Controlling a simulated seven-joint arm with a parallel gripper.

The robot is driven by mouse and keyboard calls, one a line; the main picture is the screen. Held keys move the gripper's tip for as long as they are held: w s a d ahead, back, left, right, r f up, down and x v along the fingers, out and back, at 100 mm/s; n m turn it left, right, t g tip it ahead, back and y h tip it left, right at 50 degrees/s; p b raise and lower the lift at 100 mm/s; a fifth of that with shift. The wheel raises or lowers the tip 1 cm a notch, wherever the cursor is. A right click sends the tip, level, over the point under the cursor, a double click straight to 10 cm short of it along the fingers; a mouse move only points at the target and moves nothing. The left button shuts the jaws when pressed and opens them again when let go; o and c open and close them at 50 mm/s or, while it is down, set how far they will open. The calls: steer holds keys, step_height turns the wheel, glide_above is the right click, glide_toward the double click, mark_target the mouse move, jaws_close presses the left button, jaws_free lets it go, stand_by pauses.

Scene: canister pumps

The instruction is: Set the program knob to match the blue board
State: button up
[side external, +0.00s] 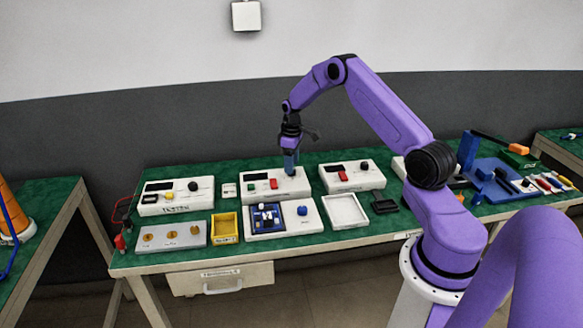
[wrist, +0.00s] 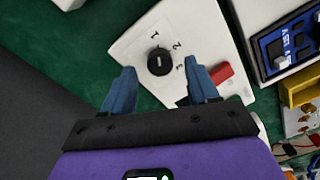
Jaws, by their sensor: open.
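The program knob (wrist: 159,61) is black and round, on a white pump box (wrist: 185,25). Numerals 1, 2 and 3 stand around its upper and right sides in the wrist view. Its short pale mark looks nearly upright, roughly in line with the 1. My gripper (wrist: 160,80) is open and empty, with one blue fingertip on each side just short of the knob. In the side view my gripper (side external: 290,160) points down over the middle white box (side external: 262,192) and hides the knob. A blue board (side external: 267,217) lies in a white panel in front; its lettering is unreadable.
Similar white boxes stand left (side external: 168,207) and right (side external: 365,180). A red switch (wrist: 221,73) sits beside the knob. A yellow bin (side external: 226,228), a grey plate with brass knobs (side external: 170,236) and a white tray (side external: 347,211) stand in front. Bare green table lies between them.

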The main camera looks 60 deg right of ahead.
steer(key=shift+f, duration=1.1)
steer(key=c, duration=1)
steer(key=shift+c, duration=0.2)
steer(key=shift+m, duration=0.4)
steer(key=m, duration=1)
steer(key=shift+m, duration=0.4)
